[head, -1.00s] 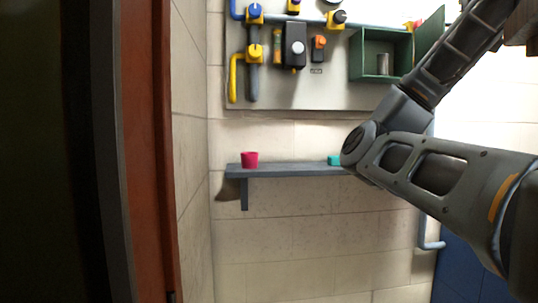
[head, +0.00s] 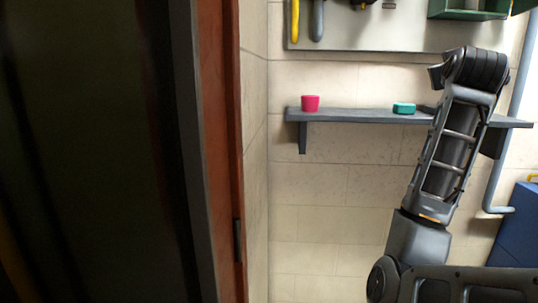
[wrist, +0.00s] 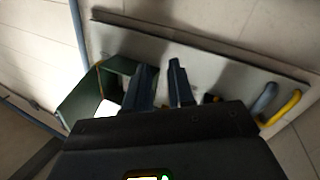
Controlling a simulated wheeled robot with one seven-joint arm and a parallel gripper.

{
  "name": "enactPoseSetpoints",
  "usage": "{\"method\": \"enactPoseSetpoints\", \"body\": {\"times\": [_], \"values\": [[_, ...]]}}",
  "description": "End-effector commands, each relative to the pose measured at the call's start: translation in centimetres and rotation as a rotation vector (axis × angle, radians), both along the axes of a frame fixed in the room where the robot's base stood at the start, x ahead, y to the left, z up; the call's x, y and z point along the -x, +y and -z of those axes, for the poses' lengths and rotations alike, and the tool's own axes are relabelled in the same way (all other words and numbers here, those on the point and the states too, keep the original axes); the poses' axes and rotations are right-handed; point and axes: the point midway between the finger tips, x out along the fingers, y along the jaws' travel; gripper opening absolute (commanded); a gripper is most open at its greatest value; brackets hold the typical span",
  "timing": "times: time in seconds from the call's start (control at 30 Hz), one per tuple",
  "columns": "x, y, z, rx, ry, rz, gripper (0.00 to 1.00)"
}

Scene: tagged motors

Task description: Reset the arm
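My gripper (wrist: 162,68) shows in the wrist view with its two dark fingers apart and nothing between them. The fingers point towards the pale tool board (wrist: 215,68) on the wall, beside an open green box (wrist: 84,100). In the head view my arm rises from the bottom right, bends at an elbow and reaches up in front of the right part of the shelf. I cannot make out the fingers there.
A grey wall shelf (head: 350,116) holds a pink cup (head: 310,103) and a teal block (head: 404,108). The tool board (head: 400,36) and green box (head: 468,14) are above. A reddish door frame (head: 222,150) stands left; a blue cabinet (head: 518,230) stands right.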

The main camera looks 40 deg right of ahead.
Motion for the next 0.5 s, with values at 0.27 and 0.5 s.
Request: {"method": "enactPoseSetpoints", "body": {"times": [0.27, 0.5], "values": [[-5.5, 4.9, 9.3, 0.034, 0.074, -0.124, 0.23], [-8.4, 10.6, 16.8, 0.055, 0.115, -0.254, 0.23]]}}
